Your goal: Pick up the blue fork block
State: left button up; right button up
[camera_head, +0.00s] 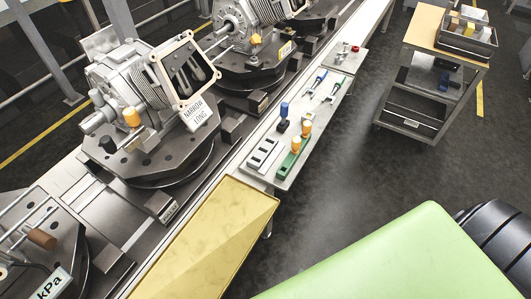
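A small upright blue block (284,109) stands on the narrow grey side shelf (283,182) along the conveyor, and it looks like the blue fork block. A dark piece (282,126) sits directly at its lower end; I cannot tell whether the two are joined. The block is too small to make out any fork shape. Neither of my grippers shows in the head view.
Beside the block are a green holder (288,166) with orange-topped pegs, a white slotted plate (264,154) and two fork-ended tools (317,82). Engine-like machines (150,85) line the conveyor. A cart (415,118) stands back right; open floor lies between.

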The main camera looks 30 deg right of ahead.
aim_at(284, 107)
jog(key=l+u, duration=0.3)
jog(key=l, duration=1.2)
